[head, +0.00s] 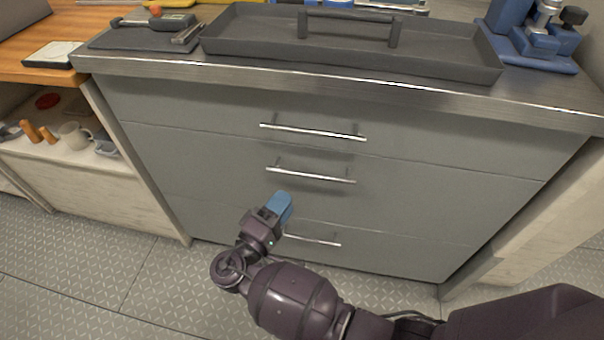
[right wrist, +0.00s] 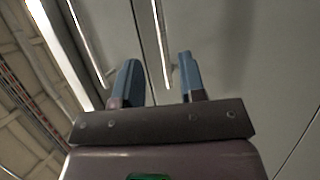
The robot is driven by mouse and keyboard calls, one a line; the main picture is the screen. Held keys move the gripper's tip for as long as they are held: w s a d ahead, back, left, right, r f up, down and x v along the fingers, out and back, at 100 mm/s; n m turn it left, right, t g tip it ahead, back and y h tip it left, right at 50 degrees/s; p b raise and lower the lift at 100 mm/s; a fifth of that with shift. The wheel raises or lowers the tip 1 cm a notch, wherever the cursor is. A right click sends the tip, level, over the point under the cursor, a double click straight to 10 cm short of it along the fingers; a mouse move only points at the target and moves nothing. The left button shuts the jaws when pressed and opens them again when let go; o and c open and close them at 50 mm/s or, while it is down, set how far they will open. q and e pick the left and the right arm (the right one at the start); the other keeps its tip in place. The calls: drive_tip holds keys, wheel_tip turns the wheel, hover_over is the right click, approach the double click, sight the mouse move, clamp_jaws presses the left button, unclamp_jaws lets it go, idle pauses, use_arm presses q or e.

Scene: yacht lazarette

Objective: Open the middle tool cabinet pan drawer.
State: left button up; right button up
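The grey tool cabinet has three stacked drawers, all closed flush. The middle pan drawer (head: 410,196) has a thin silver bar handle (head: 310,174). My right gripper (head: 281,204) is just below and left of this handle in the head view, its blue fingers pointing up towards the drawer front. In the right wrist view the two blue fingers of the gripper (right wrist: 160,76) are spread apart. The middle handle (right wrist: 161,42) lines up with the gap between them, its near end at fingertip level. I cannot tell how far the handle is in depth. My left gripper is out of view.
The top drawer handle (head: 312,131) is above and the bottom handle (head: 312,239) is below, partly behind my right gripper. A dark tray (head: 350,55) with a raised handle lies on the metal countertop. Patterned floor (head: 80,270) is clear at left.

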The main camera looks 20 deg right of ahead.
sight(305, 175)
drive_tip(key=x, duration=0.9)
drive_tip(key=shift+f+b, duration=0.1)
drive_tip(key=shift+b, duration=0.25)
clamp_jaws()
